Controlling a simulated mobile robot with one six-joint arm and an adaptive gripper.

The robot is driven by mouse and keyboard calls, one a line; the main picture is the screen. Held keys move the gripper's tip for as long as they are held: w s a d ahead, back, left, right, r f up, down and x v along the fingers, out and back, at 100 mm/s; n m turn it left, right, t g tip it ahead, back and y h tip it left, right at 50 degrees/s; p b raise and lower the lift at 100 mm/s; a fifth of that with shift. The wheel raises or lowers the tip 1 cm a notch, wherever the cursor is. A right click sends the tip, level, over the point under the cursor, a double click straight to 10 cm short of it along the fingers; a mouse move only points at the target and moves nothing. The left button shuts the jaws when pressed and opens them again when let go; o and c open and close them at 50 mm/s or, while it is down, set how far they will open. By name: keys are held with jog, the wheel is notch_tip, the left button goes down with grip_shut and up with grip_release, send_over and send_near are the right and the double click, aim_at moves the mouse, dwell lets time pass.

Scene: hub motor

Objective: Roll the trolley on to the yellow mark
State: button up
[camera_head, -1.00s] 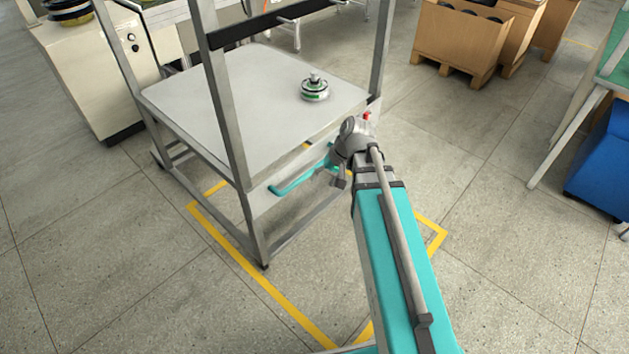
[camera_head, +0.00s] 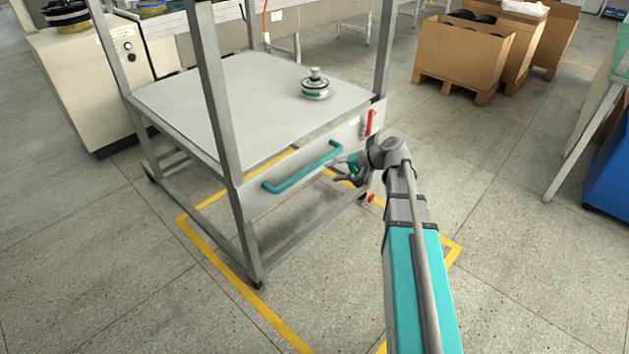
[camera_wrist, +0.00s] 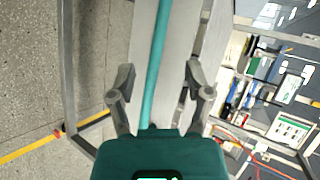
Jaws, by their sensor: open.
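The grey trolley (camera_head: 140,97) stands upright, with its near end inside the yellow floor outline (camera_head: 215,257) and its far end beyond the outline's back line. Its teal handle (camera_head: 305,168) runs across the near side panel. My gripper (camera_head: 349,172) is open and empty, just below and right of the handle's right end in the head view. In the wrist view the teal handle (camera_wrist: 158,60) runs lengthwise between the two spread fingers (camera_wrist: 158,82); I cannot tell its distance, and no finger closes on it.
A hub motor (camera_head: 315,88) sits on the trolley top. A red lever (camera_head: 371,122) is on the panel's right end, and a small red part (camera_head: 371,198) is low by a wheel. A cream cabinet (camera_head: 75,90) stands left, cardboard boxes (camera_head: 462,60) behind right.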

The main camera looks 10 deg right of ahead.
aim_at(316, 168)
jog(key=w+d+f+m+t+y+b, duration=0.2)
jog(key=w+d+f+t+y+b, duration=0.1)
jog(key=w+d+f+b, duration=0.2)
jog(key=d+b, duration=0.2)
jog(key=b, duration=0.2)
jog(key=shift+b, duration=0.4)
jog(key=shift+f, duration=0.1)
jog(key=b+x, duration=0.2)
jog(key=x, duration=1.1)
jog(key=shift+w+a, duration=0.25)
jog(key=shift+w, duration=0.05)
